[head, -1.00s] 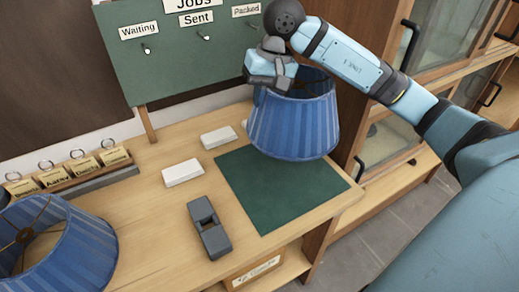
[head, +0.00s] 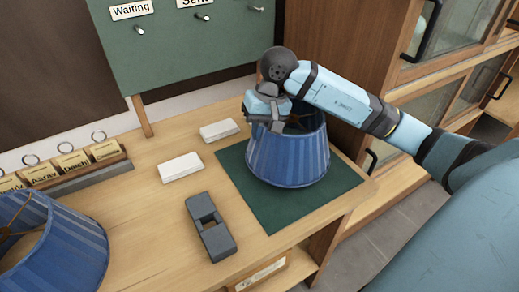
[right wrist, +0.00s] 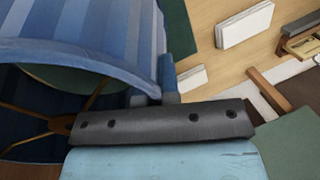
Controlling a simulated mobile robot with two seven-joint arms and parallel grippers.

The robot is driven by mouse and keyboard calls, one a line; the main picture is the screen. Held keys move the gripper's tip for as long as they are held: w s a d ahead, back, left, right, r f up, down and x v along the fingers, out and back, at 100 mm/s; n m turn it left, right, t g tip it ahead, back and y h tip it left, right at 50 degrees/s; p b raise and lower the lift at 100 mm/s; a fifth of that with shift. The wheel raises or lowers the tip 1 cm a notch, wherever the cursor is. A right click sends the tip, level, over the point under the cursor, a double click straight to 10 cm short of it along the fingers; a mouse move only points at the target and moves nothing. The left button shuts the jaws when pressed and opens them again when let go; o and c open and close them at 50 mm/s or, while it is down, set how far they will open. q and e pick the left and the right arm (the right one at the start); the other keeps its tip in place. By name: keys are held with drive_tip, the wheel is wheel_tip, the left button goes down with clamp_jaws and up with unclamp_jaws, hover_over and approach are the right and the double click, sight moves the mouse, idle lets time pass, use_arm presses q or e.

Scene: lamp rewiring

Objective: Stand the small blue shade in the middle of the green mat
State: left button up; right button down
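The small blue shade (head: 288,158) is upright over the green mat (head: 270,213), wide end down, toward the mat's back half. I cannot tell whether its lower rim touches the mat. My right gripper (head: 273,122) is shut on the wall of its upper rim, at the left side. In the right wrist view, the pleated shade (right wrist: 90,35) fills the upper left, with its rim between the fingers (right wrist: 155,95). The green mat (right wrist: 179,28) shows beyond it. My left gripper is not in view.
A larger blue shade (head: 55,250) stands at the bench's left front. A dark grey block-like tool (head: 211,228) and two white blocks (head: 181,167) (head: 219,130) lie left of the mat. The bench ends just right of the mat; a glazed cabinet (head: 455,100) stands beyond.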

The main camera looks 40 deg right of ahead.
drive_tip(key=shift+s+d+b+x, duration=0.15)
drive_tip(key=shift+b+x, duration=0.25)
drive_tip(key=shift+x, duration=0.4)
drive_tip(key=shift+d+b+x, duration=0.2)
drive_tip(key=shift+b+x, duration=0.2)
drive_tip(key=shift+x, duration=0.4)
drive_tip(key=shift+s+d+b+x, duration=0.15)
drive_tip(key=shift+b+x, duration=0.25)
drive_tip(key=shift+x, duration=0.45)
drive_tip(key=c, duration=1.4)
unclamp_jaws()
drive_tip(key=shift+w, duration=0.15)
drive_tip(key=shift+o, duration=0.2)
drive_tip(key=p, duration=0.1)
approach(259, 144)
drive_tip(key=w+d, duration=0.2)
drive_tip(key=shift+s, duration=0.15)
drive_tip(key=shift+f, duration=0.15)
